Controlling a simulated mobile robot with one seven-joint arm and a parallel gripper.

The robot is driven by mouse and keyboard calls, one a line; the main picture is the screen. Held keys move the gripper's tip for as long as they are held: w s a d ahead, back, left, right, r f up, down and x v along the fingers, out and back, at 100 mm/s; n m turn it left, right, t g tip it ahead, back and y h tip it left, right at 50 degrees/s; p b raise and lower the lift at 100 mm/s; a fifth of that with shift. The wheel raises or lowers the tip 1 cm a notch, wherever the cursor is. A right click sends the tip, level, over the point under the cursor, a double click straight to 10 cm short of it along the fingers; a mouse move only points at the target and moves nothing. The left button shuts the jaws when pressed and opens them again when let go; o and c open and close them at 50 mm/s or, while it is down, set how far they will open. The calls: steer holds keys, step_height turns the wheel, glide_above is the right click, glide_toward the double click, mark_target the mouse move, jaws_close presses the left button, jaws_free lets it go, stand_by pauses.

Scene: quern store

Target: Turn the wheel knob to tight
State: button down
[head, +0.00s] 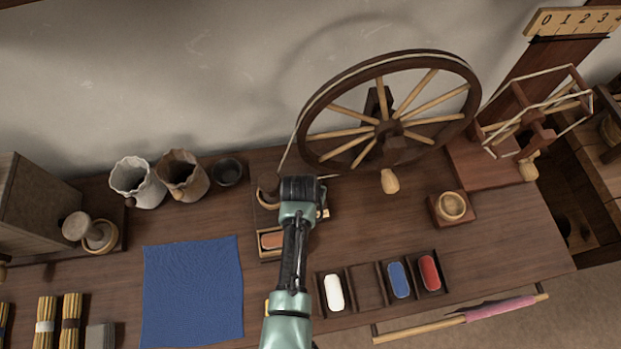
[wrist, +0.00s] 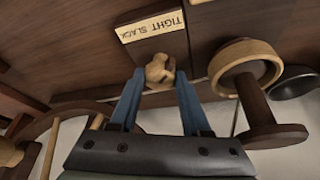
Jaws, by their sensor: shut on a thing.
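The wooden knob (wrist: 158,68) shows in the wrist view, pale and lumpy, below a plate (wrist: 150,26) lettered TIGHT and SLACK. My gripper (wrist: 161,76) has its two blue fingers on either side of the knob and is shut on it. Which word the knob points to is not clear. In the head view my arm's dark end covers the knob and most of the plate. The large spoked spinning wheel (head: 388,131) stands just right of and behind my gripper, with a pale cord around its rim.
A wooden cup-like part (wrist: 245,62) on a dark post stands close to my fingers. A tray (head: 370,284) with white, blue and red pieces lies in front. A blue cloth (head: 193,290) lies left. A loose wooden pear-shaped handle (head: 390,181) and a small bowl (head: 452,206) are at right.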

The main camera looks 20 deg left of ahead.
steer(key=shift+w, duration=0.1)
stand_by(0.4)
steer(key=c, duration=0.7)
jaws_free()
steer(key=shift+o, duration=0.2)
steer(key=a+p+v, duration=0.1)
steer(key=p+v, duration=0.1)
steer(key=v, duration=1.1)
steer(key=shift+d, duration=0.35)
